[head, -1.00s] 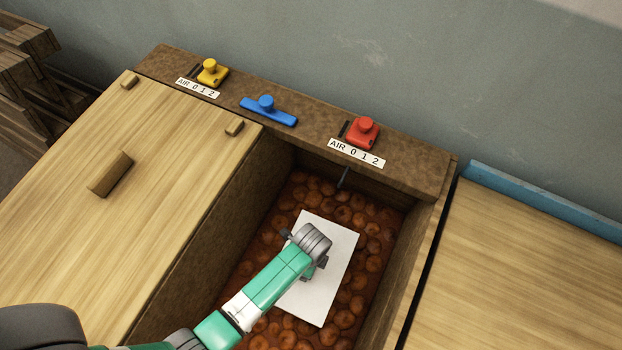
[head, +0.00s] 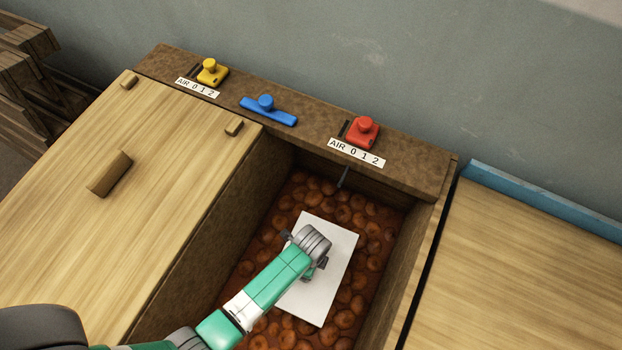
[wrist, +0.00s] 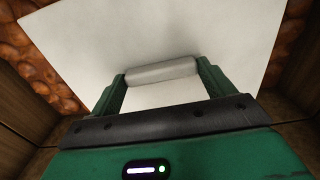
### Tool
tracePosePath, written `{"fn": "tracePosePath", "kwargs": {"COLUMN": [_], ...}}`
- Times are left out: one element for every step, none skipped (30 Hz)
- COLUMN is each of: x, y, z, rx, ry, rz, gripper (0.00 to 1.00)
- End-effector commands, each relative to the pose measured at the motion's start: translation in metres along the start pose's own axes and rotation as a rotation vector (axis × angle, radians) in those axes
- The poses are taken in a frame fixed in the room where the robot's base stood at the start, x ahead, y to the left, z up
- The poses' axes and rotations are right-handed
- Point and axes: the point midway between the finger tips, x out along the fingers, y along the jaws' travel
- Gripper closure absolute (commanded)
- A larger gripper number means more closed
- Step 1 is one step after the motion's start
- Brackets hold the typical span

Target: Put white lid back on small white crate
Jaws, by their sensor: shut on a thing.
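The white lid (head: 338,235) is a flat white rectangle inside the deep brown bin in the head view. It fills much of the wrist view (wrist: 120,35). My gripper (head: 316,270) is over the middle of the lid. In the wrist view its two green fingers are shut on the lid's pale round bar handle (wrist: 160,72), one at each end. No walls of a small white crate show in either view. I cannot tell whether the lid rests on something or hangs above the brown lumps.
Brown round lumps (head: 352,300) in reddish liquid fill the bin (head: 205,255) around the lid. A wooden cover (head: 60,210) lies to the left and a wooden top (head: 540,270) to the right. Yellow (head: 211,72), blue (head: 267,108) and red (head: 363,132) controls sit on the back ledge.

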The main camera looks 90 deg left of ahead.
Motion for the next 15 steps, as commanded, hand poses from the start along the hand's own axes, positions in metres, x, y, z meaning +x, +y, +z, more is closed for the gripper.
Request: {"fn": "tracePosePath", "kwargs": {"x": [-0.0004, 0.0001, 0.0005, 0.0006, 0.0007, 0.0007, 0.0007, 0.0007, 0.0007, 0.0007, 0.0007, 0.0007, 0.0007, 0.0007, 0.0007], "y": [-0.0001, -0.0001, -0.0002, -0.0002, -0.0002, -0.0002, -0.0002, -0.0002, -0.0002, -0.0002, -0.0002, -0.0001, -0.0001, -0.0001, -0.0001], "z": [-0.0003, -0.0003, -0.0002, -0.0002, -0.0002, -0.0001, -0.0001, -0.0001, -0.0001, -0.0001, -0.0001, -0.0001, -0.0001, -0.0001, -0.0001], "rx": [0.0, 0.0, 0.0, 0.0, 0.0, 0.0, 0.0, 0.0, 0.0, 0.0, 0.0, 0.0, 0.0, 0.0, 0.0], "ry": [0.0, 0.0, 0.0, 0.0, 0.0, 0.0, 0.0, 0.0, 0.0, 0.0, 0.0, 0.0, 0.0, 0.0, 0.0], "rz": [0.0, 0.0, 0.0, 0.0, 0.0, 0.0, 0.0, 0.0, 0.0, 0.0, 0.0, 0.0, 0.0, 0.0, 0.0], "gripper": [0.45, 0.45, 0.45, 0.45, 0.45, 0.45, 0.45, 0.45, 0.45, 0.17, 0.11, 0.03, 0.0, 0.0, 0.0]}}
